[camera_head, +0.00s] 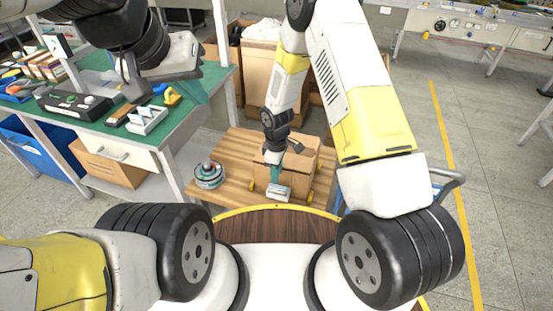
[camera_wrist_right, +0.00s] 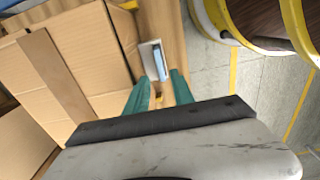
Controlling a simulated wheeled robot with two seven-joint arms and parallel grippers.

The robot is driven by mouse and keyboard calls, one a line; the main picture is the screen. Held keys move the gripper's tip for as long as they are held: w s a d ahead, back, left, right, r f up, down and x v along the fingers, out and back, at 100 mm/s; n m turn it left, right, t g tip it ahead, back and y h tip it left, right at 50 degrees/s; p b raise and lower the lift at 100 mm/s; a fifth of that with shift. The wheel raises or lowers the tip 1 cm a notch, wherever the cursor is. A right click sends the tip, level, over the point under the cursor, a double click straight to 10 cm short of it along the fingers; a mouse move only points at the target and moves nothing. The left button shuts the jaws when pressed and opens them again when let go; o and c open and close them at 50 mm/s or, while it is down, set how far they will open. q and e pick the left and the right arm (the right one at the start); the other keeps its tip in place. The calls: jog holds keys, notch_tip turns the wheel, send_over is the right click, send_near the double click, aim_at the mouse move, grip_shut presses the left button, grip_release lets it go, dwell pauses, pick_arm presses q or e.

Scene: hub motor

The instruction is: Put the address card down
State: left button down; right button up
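A small white piece with a blue-grey face, possibly the address card or its holder (camera_head: 278,191), is at the front of the wooden cart top, by a cardboard box. It also shows in the right wrist view (camera_wrist_right: 155,62), just past my fingertips. My right gripper (camera_head: 275,174) points down at it. Its two teal fingers (camera_wrist_right: 160,88) stand apart with wood showing between them. I cannot tell whether they touch the white piece. My left gripper (camera_head: 196,88) is above the green bench's right end. Its teal fingers overlap, so their opening is unclear.
The cardboard box (camera_head: 302,152) stands close beside my right gripper. A round hub motor (camera_head: 209,174) sits on the wooden cart top (camera_head: 232,143) to the left. The green bench (camera_head: 205,112) holds a black device (camera_head: 73,105) and small parts. Floor on the right is clear.

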jog(key=s+d+r+m+t+y, duration=0.1)
jog(key=d+r+m, duration=0.25)
jog(key=r, duration=1.05)
jog(key=s+d+r+m+t, duration=0.1)
jog(key=d+r+m+t, duration=0.3)
jog(key=r, duration=1.1)
jog(key=s+d+r+m, duration=0.3)
jog(key=s+r, duration=0.4)
jog(key=s, duration=0.2)
jog(key=s+d+r+m+t+y, duration=0.1)
jog(key=s+d+r+m, duration=0.2)
jog(key=s+r, duration=0.4)
jog(key=shift+s+d, duration=0.35)
jog(key=shift+s, duration=0.5)
jog(key=shift+r, duration=0.1)
